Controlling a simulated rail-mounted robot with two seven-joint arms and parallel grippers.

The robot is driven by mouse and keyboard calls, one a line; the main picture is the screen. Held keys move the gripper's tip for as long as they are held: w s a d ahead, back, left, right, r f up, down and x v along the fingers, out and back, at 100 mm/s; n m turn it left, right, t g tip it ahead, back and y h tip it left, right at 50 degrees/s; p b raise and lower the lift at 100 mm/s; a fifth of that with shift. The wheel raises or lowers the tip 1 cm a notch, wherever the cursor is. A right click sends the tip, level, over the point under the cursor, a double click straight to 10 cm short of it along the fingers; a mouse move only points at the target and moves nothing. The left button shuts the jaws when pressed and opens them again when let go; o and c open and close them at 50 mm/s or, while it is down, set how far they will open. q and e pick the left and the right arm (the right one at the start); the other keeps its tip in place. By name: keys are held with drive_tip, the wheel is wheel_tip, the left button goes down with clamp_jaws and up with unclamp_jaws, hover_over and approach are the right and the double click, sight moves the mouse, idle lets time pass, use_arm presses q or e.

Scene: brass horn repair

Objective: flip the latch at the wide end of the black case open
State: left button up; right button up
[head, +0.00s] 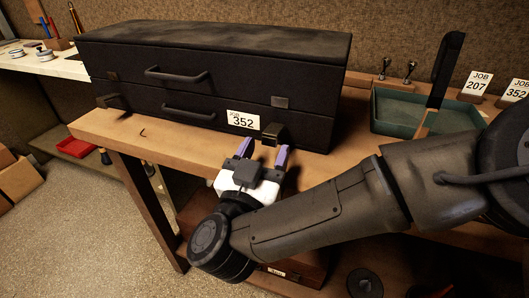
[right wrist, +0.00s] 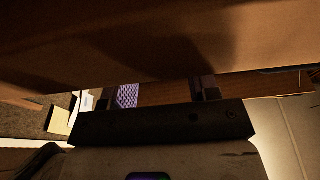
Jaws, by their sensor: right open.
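The long black case (head: 210,68) lies shut on the wooden bench. Its front has two handles and a small dark plate near each end. Below the right-hand plate (head: 280,102), a dark latch piece (head: 273,133) sticks out from the front, just right of the JOB 352 tag. My right gripper (head: 264,151) is open in front of this piece, its purple-padded fingers pointing at the case. The piece sits just beyond and between the fingertips; I cannot tell whether they touch. In the right wrist view the fingers (right wrist: 166,93) are apart, and no latch can be made out. My left gripper is not in view.
The wooden bench (head: 165,140) has a narrow bare strip before the case. A green tray (head: 405,112) with a dark-handled tool (head: 447,70) stands at right, near job cards (head: 478,83). A brown box (head: 300,268) sits below the bench, under my right arm.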

drive_tip(key=shift+s, duration=0.1)
drive_tip(key=b+v, duration=0.3)
drive_tip(key=v, duration=1)
drive_tip(key=shift+s+a+f, duration=0.2)
drive_tip(key=shift+s+f, duration=0.05)
drive_tip(key=shift+s, duration=0.05)
